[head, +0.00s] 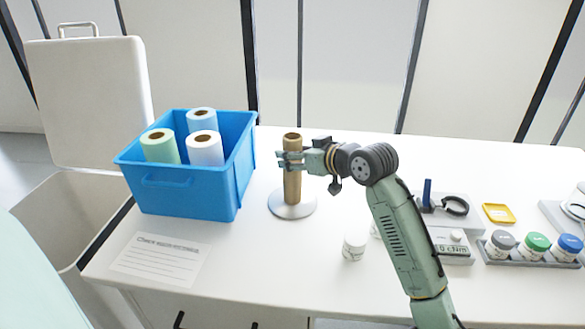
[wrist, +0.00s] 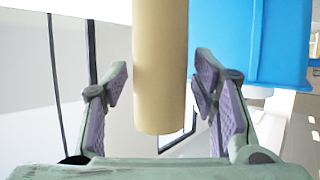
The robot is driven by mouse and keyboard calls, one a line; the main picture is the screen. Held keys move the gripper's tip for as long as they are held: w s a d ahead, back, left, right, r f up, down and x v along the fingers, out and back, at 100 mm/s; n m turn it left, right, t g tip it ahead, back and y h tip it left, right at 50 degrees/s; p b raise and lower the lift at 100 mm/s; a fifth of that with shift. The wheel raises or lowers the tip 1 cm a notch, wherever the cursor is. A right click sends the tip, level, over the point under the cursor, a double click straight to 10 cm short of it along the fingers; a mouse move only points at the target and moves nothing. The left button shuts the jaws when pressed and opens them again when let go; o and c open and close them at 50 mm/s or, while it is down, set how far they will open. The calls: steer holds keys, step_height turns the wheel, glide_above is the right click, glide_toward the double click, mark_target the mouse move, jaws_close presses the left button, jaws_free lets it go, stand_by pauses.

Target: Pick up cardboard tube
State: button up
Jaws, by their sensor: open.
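The cardboard tube (head: 292,185) is tan and stands upright on a round metal base (head: 292,205) on the white table. In the wrist view the tube (wrist: 160,65) runs between my two fingers, with a gap on each side. My gripper (head: 285,160) reaches in from the right at the tube's upper part, and its fingers hide a piece of the tube. The gripper (wrist: 160,88) is open, with its purple pads apart from the tube.
A blue crate (head: 180,200) with three paper rolls (head: 204,148) stands left of the tube. A white jar (head: 355,246) is at the front right. A scale (head: 448,245), a yellow dish (head: 498,213) and a rack of lidded jars (head: 535,246) lie farther right. A printed sheet (head: 160,258) lies front left.

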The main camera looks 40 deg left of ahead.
steer(key=p+x, duration=0.1)
steer(key=x, duration=0.4)
steer(key=shift+w+a, duration=0.1)
steer(key=shift+c, duration=0.2)
